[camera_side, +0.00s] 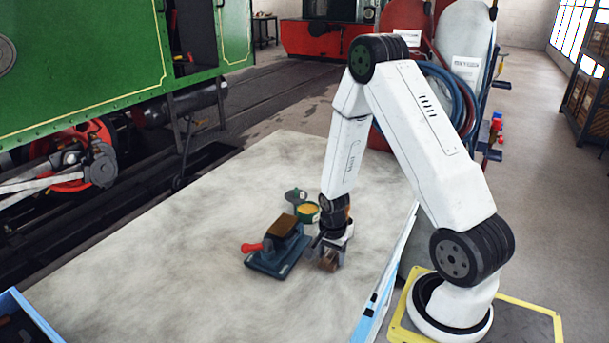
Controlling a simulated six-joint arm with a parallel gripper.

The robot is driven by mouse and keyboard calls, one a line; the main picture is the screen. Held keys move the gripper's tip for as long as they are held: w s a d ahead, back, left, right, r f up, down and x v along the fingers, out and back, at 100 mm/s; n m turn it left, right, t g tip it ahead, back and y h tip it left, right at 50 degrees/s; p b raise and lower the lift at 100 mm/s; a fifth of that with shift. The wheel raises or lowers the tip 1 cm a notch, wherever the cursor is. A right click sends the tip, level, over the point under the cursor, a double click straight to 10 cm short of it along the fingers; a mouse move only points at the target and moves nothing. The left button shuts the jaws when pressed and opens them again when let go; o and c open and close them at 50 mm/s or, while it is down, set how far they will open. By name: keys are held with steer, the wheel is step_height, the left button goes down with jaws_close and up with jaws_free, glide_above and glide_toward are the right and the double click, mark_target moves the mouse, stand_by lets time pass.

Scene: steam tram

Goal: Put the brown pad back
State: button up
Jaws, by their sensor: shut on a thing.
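My gripper (328,257) is low over the worktable, just right of a dark blue tool, and points down. It is shut on a small brown block, which I take to be the brown pad (328,265). The pad is at or just above the table top; I cannot tell if it touches. The dark blue tool (277,255) has a red knob (251,247) on its left and a brown top part (282,226). The fingers hide part of the pad.
An open green tin with yellow contents (307,210) stands behind the tool, close to my gripper. A dark round lid or tin (295,196) is beside it. The pale table top (150,250) is clear to the left and front. A blue tray (30,318) is at the lower left.

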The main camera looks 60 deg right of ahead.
mark_target(331, 252)
steer(key=shift+f, duration=0.1)
steer(key=o, duration=1.2)
steer(key=shift+c, duration=0.2)
step_height(331, 252, up, 12)
steer(key=shift+a, duration=0.15)
steer(key=shift+a, duration=0.1)
stand_by(0.5)
